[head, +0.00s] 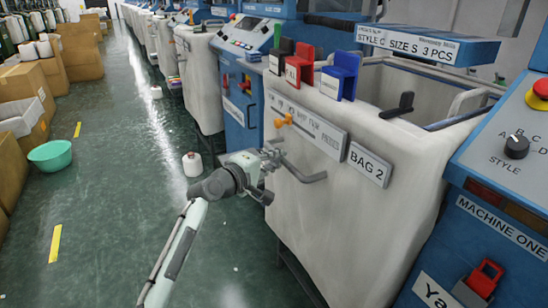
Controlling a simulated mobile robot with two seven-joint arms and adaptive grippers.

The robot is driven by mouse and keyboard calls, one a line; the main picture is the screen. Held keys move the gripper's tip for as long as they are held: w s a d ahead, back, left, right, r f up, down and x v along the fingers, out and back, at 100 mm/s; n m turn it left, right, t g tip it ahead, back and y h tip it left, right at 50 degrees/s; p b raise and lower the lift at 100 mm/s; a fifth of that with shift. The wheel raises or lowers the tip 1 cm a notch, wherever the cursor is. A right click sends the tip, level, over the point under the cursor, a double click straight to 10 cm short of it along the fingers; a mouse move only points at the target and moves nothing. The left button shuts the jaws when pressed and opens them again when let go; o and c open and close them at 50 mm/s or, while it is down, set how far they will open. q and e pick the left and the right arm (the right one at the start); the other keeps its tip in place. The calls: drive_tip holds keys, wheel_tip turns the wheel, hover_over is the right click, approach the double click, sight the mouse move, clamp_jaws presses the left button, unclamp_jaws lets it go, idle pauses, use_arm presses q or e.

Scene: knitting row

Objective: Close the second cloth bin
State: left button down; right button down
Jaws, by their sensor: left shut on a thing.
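The second cloth bin (355,225) is a large off-white bin labelled "BAG 2" (370,163) in the head view. Its top is open, and its front leans out over the aisle. A grey bar handle (306,178) runs across its front below a label strip. My left gripper (272,160) is shut on the left part of this handle, with its arm reaching up from the bottom. The fingertips are partly hidden against the bar. My right gripper is not in view.
A blue machine (510,200) stands close on the right.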

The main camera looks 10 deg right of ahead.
sight(287, 162)
use_arm(q)
drive_tip(key=c, duration=1.9)
unclamp_jaws()
drive_tip(key=shift+s+d+f+g, duration=0.1)
drive_tip(key=shift+d+f+g, duration=0.1)
drive_tip(key=shift+d, duration=0.3)
drive_tip(key=shift+s+d+f+g, duration=0.1)
drive_tip(key=shift+d+f, duration=0.1)
drive_tip(key=shift+d, duration=0.3)
drive_tip(key=shift+o, duration=1.3)
drive_tip(key=shift+w+d+f, duration=0.25)
drive_tip(key=shift+d+f, duration=0.1)
drive_tip(key=shift+o, duration=0.8)
drive_tip(key=shift+d+r, duration=0.15)
drive_tip(key=shift+s+r, duration=0.1)
drive_tip(key=shift+r, duration=0.05)
drive_tip(key=shift+a, duration=0.25)
drive_tip(key=shift+a, duration=0.2)
drive_tip(key=shift+s+a, duration=0.1)
drive_tip(key=shift+a, duration=0.1)
drive_tip(key=v, duration=1.1)
drive_tip(key=shift+s, duration=0.2)
